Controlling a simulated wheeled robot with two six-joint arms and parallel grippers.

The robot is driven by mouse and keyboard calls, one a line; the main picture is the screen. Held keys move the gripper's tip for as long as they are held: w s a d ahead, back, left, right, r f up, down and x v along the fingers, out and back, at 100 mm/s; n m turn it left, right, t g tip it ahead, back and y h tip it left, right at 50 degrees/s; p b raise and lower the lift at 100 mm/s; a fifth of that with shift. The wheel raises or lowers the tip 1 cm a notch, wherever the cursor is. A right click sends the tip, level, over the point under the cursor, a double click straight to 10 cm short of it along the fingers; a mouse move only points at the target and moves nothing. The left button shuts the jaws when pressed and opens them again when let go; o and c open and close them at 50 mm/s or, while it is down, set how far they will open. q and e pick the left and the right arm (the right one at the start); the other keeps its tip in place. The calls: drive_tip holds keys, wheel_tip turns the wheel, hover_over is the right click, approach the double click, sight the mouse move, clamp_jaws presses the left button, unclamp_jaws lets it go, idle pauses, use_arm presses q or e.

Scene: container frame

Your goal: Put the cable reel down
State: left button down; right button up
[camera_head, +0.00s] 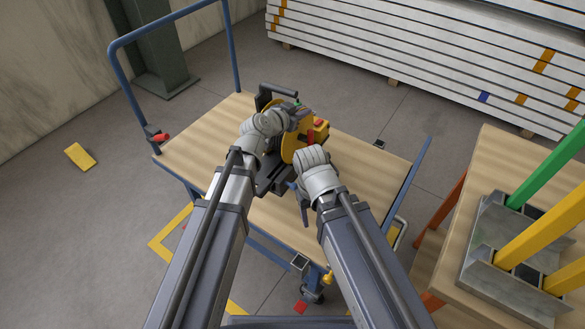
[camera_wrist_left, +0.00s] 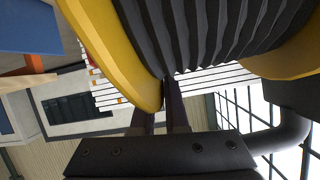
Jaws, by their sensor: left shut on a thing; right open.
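The cable reel (camera_head: 289,148) has yellow flanges and a dark frame, partly hidden behind my arms in the head view. It stands on or just over the wooden top of the blue-railed cart (camera_head: 356,165); I cannot tell if it touches. The left wrist view shows its yellow flange (camera_wrist_left: 118,50) and wound black cable (camera_wrist_left: 205,35) close up. My left gripper (camera_wrist_left: 165,103) is shut on the reel, at the flange's edge. My right gripper (camera_head: 303,208) is open, over the cart top on the near side of the reel, apart from my left gripper.
The cart has a tall blue push handle (camera_head: 112,62) at the left and a low blue rail (camera_head: 412,183) at the right. A wooden table (camera_head: 485,165) with metal sockets holding green and yellow bars stands at the right. Stacked white panels (camera_head: 430,50) lie behind. The cart top's left and right ends are clear.

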use_arm(q)
drive_tip(key=shift+r+m, duration=0.15)
drive_tip(key=shift+m, duration=0.25)
use_arm(e)
drive_tip(key=shift+s, duration=0.1)
use_arm(q)
wheel_tip(320, 180, down, 6)
drive_tip(key=b, duration=0.6)
use_arm(e)
hover_over(312, 244)
wheel_tip(312, 244, down, 6)
use_arm(q)
drive_tip(key=shift+f, duration=0.2)
use_arm(e)
drive_tip(key=shift+f, duration=0.1)
use_arm(q)
wheel_tip(312, 244, down, 4)
drive_tip(key=b, duration=0.4)
drive_tip(key=shift+r, duration=0.1)
use_arm(e)
wheel_tip(312, 244, down, 4)
drive_tip(key=shift+r, duration=0.1)
use_arm(q)
drive_tip(key=shift+r, duration=0.1)
use_arm(e)
drive_tip(key=shift+r, duration=0.1)
use_arm(q)
drive_tip(key=c, duration=0.9)
unclamp_jaws()
drive_tip(key=shift+s, duration=0.1)
